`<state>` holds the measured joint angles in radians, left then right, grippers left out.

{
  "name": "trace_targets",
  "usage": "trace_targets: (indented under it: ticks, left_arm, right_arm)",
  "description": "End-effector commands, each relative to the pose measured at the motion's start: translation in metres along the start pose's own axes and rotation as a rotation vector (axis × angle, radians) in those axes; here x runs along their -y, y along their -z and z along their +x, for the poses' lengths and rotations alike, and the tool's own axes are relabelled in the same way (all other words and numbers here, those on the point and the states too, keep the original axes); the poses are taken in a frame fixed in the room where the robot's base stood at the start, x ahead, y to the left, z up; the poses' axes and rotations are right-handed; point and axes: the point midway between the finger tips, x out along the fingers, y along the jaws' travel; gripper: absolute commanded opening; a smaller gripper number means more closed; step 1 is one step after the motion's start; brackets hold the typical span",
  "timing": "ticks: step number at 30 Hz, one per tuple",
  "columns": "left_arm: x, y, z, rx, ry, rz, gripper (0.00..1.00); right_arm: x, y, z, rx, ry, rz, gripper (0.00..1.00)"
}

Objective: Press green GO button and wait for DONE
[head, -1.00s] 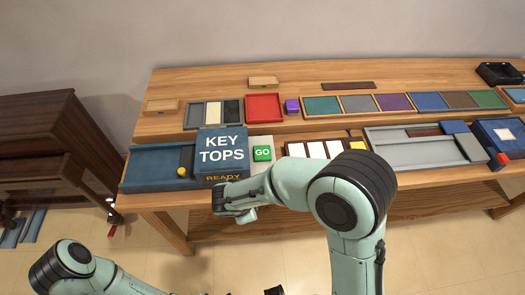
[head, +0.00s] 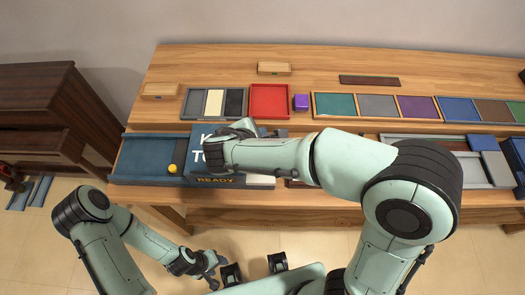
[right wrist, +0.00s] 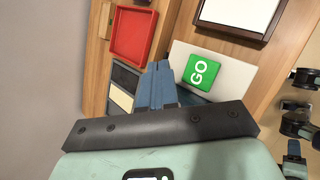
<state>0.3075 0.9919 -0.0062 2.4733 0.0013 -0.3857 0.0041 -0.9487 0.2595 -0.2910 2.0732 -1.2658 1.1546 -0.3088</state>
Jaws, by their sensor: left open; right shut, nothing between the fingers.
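The green GO button (right wrist: 200,71) sits on a pale panel (right wrist: 238,73) in the right wrist view. In the head view my right arm hides the button. My right gripper (right wrist: 157,70) is shut and empty, its fingertips beside the button; contact cannot be made out. In the head view the right gripper (head: 232,138) is over the blue KEY TOPS box (head: 199,158), covering part of its lettering. The box's front label (head: 214,181) reads READY. My left gripper (head: 212,269) is open and empty, low in front of the table.
The wooden table (head: 330,60) carries a red tray (head: 269,101), a purple block (head: 301,102), coloured trays (head: 376,106) and a blue tray with a yellow knob (head: 172,169). A dark brown cabinet (head: 40,110) stands at the left. The table's back strip is mostly clear.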

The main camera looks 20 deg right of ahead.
Motion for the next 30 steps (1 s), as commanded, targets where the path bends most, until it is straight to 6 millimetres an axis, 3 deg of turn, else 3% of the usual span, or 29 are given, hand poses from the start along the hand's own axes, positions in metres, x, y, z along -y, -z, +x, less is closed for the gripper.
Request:
trace_targets:
  ticks: [10,24,30]
  left_arm:
    - [0.005,-0.003,0.011,0.006,0.002,-0.002,0.52]
    - [0.026,-0.012,0.063,0.027,0.009,-0.009,0.52]
    - [0.03,-0.013,0.072,0.03,0.01,-0.01,0.52]
  right_arm:
    - [0.008,0.007,0.009,0.0,0.003,-0.001,0.0]
    - [0.04,0.039,0.053,0.0,0.003,0.0,0.0]
    - [0.045,0.045,0.062,0.0,0.002,0.0,0.0]
